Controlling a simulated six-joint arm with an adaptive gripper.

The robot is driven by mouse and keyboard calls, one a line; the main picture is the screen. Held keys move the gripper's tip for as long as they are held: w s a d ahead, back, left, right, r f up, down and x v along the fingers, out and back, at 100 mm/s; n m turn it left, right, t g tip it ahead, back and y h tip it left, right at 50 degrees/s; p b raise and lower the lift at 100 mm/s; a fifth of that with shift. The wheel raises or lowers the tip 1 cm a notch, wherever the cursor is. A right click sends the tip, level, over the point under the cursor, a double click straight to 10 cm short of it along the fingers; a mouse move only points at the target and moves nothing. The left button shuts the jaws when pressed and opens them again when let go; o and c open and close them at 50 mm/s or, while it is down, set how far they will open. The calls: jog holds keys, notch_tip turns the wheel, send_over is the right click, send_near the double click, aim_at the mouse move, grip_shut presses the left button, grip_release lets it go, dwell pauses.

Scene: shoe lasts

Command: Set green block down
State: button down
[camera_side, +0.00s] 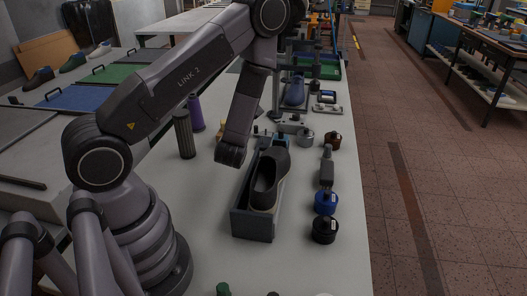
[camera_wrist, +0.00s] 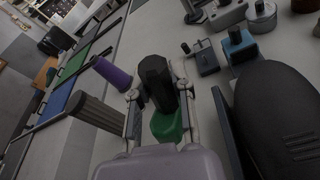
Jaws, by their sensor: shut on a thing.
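The green block (camera_wrist: 166,126) is between the two fingers of my gripper (camera_wrist: 158,88) in the wrist view. My gripper is shut on it. A dark faceted piece (camera_wrist: 154,76) shows directly beyond the green, between the fingertips; I cannot tell whether it is part of the block. In the side view my arm's end is left of the grey box, and the fingers and held block are hidden. Whether the block touches the table (camera_side: 205,200) cannot be told.
A dark shoe (camera_side: 264,180) sits in a grey box (camera_side: 252,225), close to the right of my gripper in the wrist view (camera_wrist: 280,120). A purple cylinder (camera_side: 195,112) and a grey ribbed cylinder (camera_side: 184,135) stand left. Blue (camera_side: 326,203) and black jars (camera_side: 324,230) stand right.

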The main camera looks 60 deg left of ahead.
jog(key=w+d+r+m+t+h, duration=0.2)
jog(key=w+d, duration=0.1)
jog(key=d, duration=0.5)
jog(key=w+d+r+m+t+h, duration=0.2)
jog(key=w+d+r, duration=0.1)
jog(key=d, duration=0.5)
jog(key=shift+w+m+h, duration=0.2)
jog(key=shift+m+h, duration=0.1)
jog(key=d+f+n+g+y, duration=0.35)
jog(key=d+n, duration=0.25)
jog(key=d, duration=0.3)
jog(key=s+d+f+n+g+y, duration=0.35)
jog(key=s+d+f+n, duration=0.35)
jog(key=d, duration=0.4)
jog(key=shift+m+g, duration=0.3)
jog(key=shift+m, duration=0.4)
jog(key=shift+s+d+f, duration=0.1)
jog(key=shift+s+f, duration=0.1)
jog(key=shift+f, duration=1.4)
jog(key=shift+s+f, duration=0.2)
jog(key=shift+f, duration=1.35)
jog(key=shift+f, duration=0.6)
jog(key=c, duration=0.9)
grip_release()
